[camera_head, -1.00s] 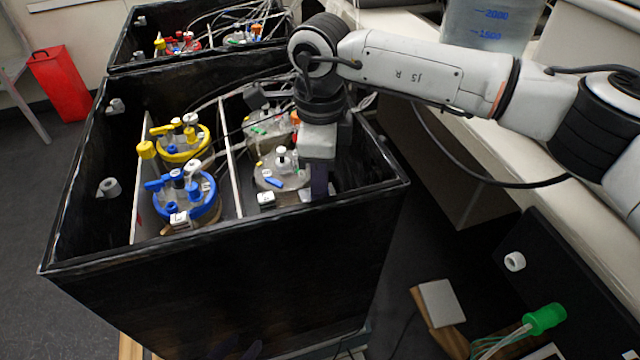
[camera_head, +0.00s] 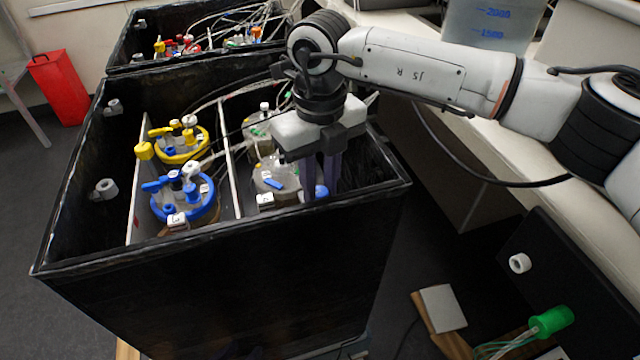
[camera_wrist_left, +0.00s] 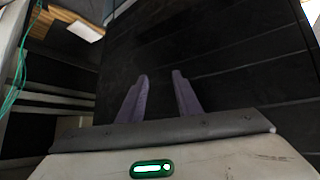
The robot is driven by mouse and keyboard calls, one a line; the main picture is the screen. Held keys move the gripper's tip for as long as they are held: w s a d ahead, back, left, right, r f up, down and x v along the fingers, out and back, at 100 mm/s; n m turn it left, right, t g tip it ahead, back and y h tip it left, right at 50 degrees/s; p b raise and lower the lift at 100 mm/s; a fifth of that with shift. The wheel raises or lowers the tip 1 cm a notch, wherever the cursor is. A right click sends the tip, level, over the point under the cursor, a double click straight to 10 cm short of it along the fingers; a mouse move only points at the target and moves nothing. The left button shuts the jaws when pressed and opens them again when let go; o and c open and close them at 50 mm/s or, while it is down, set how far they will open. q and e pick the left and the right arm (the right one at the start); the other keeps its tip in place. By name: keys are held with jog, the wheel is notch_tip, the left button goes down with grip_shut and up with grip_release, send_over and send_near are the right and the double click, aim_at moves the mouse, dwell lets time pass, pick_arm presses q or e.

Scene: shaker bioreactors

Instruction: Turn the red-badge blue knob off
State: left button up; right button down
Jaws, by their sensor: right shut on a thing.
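My right gripper (camera_head: 320,188) reaches down from the right into the large black box, at its right inner side. Its purple fingers are shut on a blue knob (camera_head: 321,192), which shows at the fingertips near the front wall. I cannot make out a red badge on it, as the gripper covers much of that spot. My left gripper (camera_wrist_left: 162,85) shows only in the left wrist view, its two purple fingers apart and empty in front of a dark surface.
The black box (camera_head: 210,245) holds a yellow-ringed vessel (camera_head: 183,157), a blue-ringed vessel (camera_head: 212,205) and clear-lidded vessels (camera_head: 268,181) beside the gripper. A white divider (camera_head: 231,165) splits it. Cables cross above the vessels. A second box (camera_head: 125,50) stands behind.

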aim_at(320, 191)
pick_arm(q)
jog(key=shift+s+f, duration=0.1)
pick_arm(e)
jog(key=shift+m, duration=1.3)
jog(key=c, duration=1.5)
grip_release()
pick_arm(q)
jog(key=shift+w, duration=0.2)
jog(key=shift+s+p, duration=0.15)
jog(key=shift+p, duration=0.35)
pick_arm(e)
notch_tip(320, 191, up, 10)
jog(key=shift+r, duration=0.2)
